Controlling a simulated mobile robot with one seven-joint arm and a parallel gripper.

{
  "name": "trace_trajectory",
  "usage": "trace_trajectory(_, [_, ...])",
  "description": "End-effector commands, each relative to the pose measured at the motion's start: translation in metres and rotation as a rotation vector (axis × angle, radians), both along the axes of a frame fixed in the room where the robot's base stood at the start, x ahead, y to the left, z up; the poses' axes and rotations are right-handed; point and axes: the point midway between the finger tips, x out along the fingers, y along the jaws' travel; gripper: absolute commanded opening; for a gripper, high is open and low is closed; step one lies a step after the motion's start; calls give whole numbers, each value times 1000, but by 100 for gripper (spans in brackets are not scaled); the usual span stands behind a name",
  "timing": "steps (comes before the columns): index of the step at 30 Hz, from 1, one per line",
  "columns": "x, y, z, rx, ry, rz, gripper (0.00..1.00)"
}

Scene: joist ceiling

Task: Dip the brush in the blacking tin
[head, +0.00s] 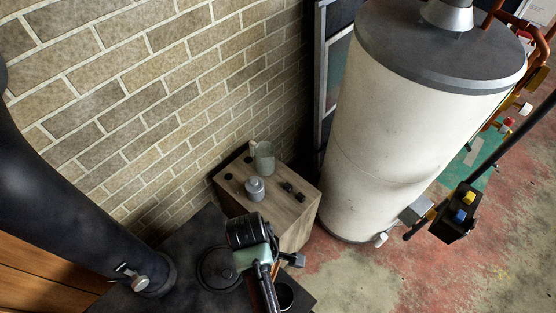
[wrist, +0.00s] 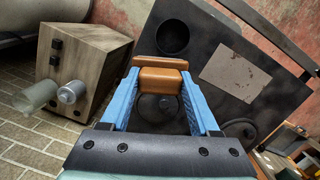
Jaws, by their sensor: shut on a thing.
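My gripper (wrist: 160,76) has blue fingers and is shut on the brush (wrist: 158,82), of which a brown wooden body shows in the wrist view. Its bristles are hidden. In the head view my gripper (head: 266,282) is over the dark stove top, seen from behind. A round, dark, open-topped vessel, which looks like the blacking tin (head: 285,295), stands on the stove top just right of my gripper. In the wrist view this tin (wrist: 173,36) is beyond the brush, apart from it in the picture. Its contents are too dark to tell.
The black stove top (wrist: 215,100) carries a round lid (head: 218,268) and a grey rectangular patch (wrist: 235,75). A black pipe (head: 75,205) rises left; a white tank (head: 395,120) stands behind right.

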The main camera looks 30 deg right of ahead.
Motion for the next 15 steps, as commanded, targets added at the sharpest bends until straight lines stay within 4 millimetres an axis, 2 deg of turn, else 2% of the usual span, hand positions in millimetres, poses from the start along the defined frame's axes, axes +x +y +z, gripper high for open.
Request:
trace_trajectory(1, [-14,-8,8,0,8,85,18])
trace_trajectory(6, [-39,-15,-1,3,3,317,18])
trace_trajectory(10, [-46,-16,-7,3,-2,396,18])
trace_trajectory(15, [-46,-15,-16,2,-3,410,18])
